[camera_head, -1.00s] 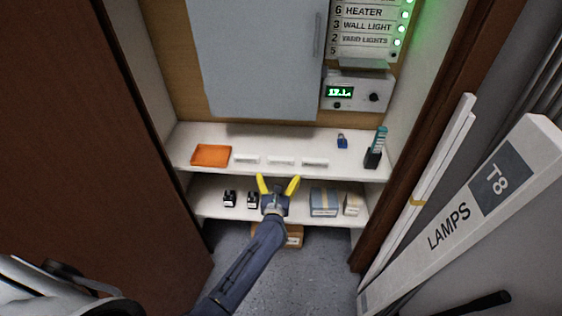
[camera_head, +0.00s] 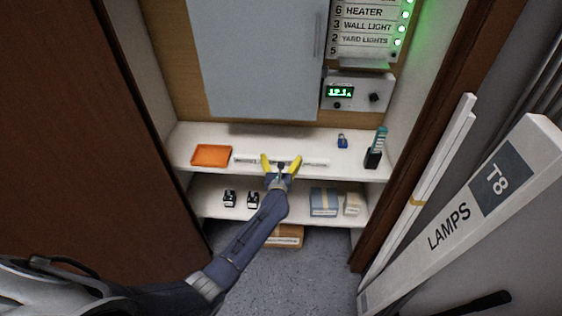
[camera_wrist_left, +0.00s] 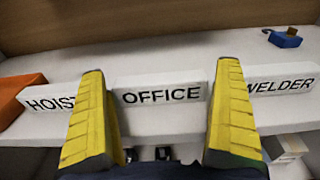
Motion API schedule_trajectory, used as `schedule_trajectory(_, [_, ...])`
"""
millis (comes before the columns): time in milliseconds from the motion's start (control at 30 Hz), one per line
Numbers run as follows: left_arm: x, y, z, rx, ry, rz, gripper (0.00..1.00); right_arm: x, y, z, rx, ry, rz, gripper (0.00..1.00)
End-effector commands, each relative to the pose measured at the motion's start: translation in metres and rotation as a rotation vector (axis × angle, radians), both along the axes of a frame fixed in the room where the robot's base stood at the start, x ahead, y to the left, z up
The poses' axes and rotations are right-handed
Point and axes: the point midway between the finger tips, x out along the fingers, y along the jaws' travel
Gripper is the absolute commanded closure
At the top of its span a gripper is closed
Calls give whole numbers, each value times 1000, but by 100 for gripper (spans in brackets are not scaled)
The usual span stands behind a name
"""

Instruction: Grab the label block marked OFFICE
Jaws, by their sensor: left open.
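The white OFFICE label block (camera_wrist_left: 160,94) stands on the upper shelf, its black letters facing me in the left wrist view. My left gripper (camera_wrist_left: 162,115) is open, with one yellow finger at each end of the block; I cannot tell whether they touch it. In the head view my left gripper (camera_head: 281,166) is at the shelf's front edge and partly hides the middle block. The HOIST block (camera_wrist_left: 50,97) is to its left and the WELDER block (camera_wrist_left: 282,80) to its right. My right gripper is not in view.
An orange tray (camera_head: 211,155) lies at the left of the upper shelf (camera_head: 190,136). A blue item (camera_head: 342,141) and a dark holder (camera_head: 373,158) stand at the right. The lower shelf holds small black items and boxes (camera_head: 324,201). A long LAMPS carton (camera_head: 462,220) leans at the right.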

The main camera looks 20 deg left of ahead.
Motion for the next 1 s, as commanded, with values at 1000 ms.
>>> schedule_trajectory(1000, [6, 2, 0, 0, 0, 0, 39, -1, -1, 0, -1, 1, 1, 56])
